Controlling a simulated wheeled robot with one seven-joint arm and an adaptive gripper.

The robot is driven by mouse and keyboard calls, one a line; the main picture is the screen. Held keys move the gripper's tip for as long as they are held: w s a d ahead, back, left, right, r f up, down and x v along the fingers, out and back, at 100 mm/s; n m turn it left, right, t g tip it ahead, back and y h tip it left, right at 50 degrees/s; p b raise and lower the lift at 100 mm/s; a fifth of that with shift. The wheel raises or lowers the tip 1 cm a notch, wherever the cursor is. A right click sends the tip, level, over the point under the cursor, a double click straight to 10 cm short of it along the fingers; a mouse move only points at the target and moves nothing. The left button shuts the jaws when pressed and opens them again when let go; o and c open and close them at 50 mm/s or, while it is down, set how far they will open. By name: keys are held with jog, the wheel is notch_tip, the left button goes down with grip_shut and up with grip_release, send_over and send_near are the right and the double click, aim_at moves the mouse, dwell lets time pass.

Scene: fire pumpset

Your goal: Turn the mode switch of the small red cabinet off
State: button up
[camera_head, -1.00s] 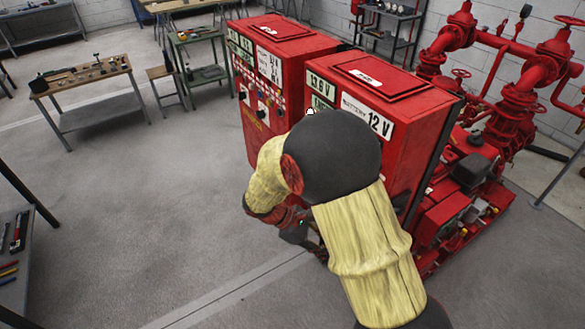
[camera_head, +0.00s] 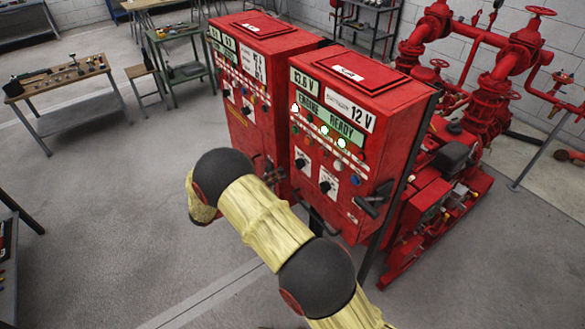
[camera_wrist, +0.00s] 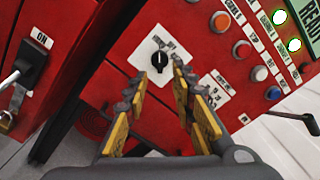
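The near red cabinet (camera_head: 375,100), with an "ENGINE READY" display, has two black rotary switches on white plates: a left switch (camera_head: 300,163) and a right switch (camera_head: 325,187). In the wrist view, the left switch (camera_wrist: 160,60) shows a black knob on a white plate; its small lettering is too blurred to read surely. My gripper (camera_wrist: 158,80) is open and empty, its yellow-padded fingers pointing at this knob from just below it in the picture. Contact is not visible. The right switch's plate (camera_wrist: 215,90) is partly covered by a finger. In the head view my arm hides the gripper.
Another red cabinet (camera_head: 255,60) stands to the left; its "ON" lever (camera_wrist: 30,65) shows in the wrist view. The near cabinet has a black lever (camera_head: 372,203) low on its right. Red pump piping (camera_head: 490,80) stands behind.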

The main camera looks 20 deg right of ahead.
aim_at(299, 164)
jog(key=w+d, duration=0.1)
jog(key=d, duration=0.6)
jog(key=shift+d+b, duration=0.2)
jog(key=shift+b, duration=0.25)
jog(key=shift+c, duration=0.4)
jog(key=shift+w, duration=0.1)
grip_shut()
